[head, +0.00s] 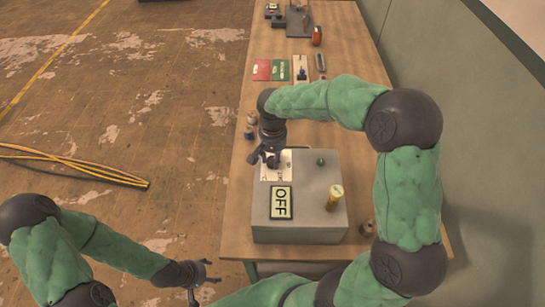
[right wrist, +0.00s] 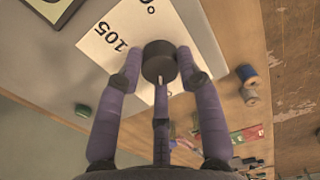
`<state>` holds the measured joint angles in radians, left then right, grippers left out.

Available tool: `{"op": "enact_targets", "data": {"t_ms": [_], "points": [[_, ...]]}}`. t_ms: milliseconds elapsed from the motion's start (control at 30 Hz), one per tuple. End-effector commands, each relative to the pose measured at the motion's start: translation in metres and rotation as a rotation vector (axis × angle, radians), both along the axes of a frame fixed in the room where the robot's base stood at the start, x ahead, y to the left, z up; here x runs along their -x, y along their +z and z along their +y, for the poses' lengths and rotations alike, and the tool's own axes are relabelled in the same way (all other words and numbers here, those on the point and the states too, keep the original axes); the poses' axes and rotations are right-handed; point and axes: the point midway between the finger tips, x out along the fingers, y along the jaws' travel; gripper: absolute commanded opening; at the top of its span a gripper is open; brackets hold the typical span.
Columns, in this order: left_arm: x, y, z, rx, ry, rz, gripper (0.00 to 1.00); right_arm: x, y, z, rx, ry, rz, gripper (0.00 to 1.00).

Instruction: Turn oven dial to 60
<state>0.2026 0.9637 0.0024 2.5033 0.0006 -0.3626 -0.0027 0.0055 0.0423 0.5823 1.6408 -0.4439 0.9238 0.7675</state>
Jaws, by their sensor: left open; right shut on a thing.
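The oven is a grey box (head: 300,236) on the table. A white dial plate (head: 285,171) lies on its top; the right wrist view shows the plate (right wrist: 112,38) with "105" and part of another number. The dial is a round black knob (right wrist: 159,62) with a small white mark on its near side. My right gripper (head: 267,158) is over the plate, and in the right wrist view its fingers (right wrist: 158,72) close around the dial. The mark's exact setting cannot be read. My left gripper (head: 205,273) is open and empty, off the table's near left edge.
Spools (head: 250,133) stand near the table's left edge. Red and green cards (head: 271,70) and tools lie farther back. Yellow cables (head: 80,165) lie on the floor.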

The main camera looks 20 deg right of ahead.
Motion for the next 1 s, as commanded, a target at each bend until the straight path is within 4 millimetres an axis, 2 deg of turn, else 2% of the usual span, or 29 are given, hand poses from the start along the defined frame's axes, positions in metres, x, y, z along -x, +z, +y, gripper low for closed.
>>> {"op": "enact_targets", "data": {"t_ms": [267,1000], "points": [[0.000,-0.004,0.000,0.000,0.000,0.000,0.65,0.000,-0.001,0.000,0.000,-0.172,0.000,0.04],[0.000,-0.016,0.000,0.000,0.000,0.000,0.65,0.000,-0.001,0.001,-0.001,-0.822,0.001,0.04]]}}
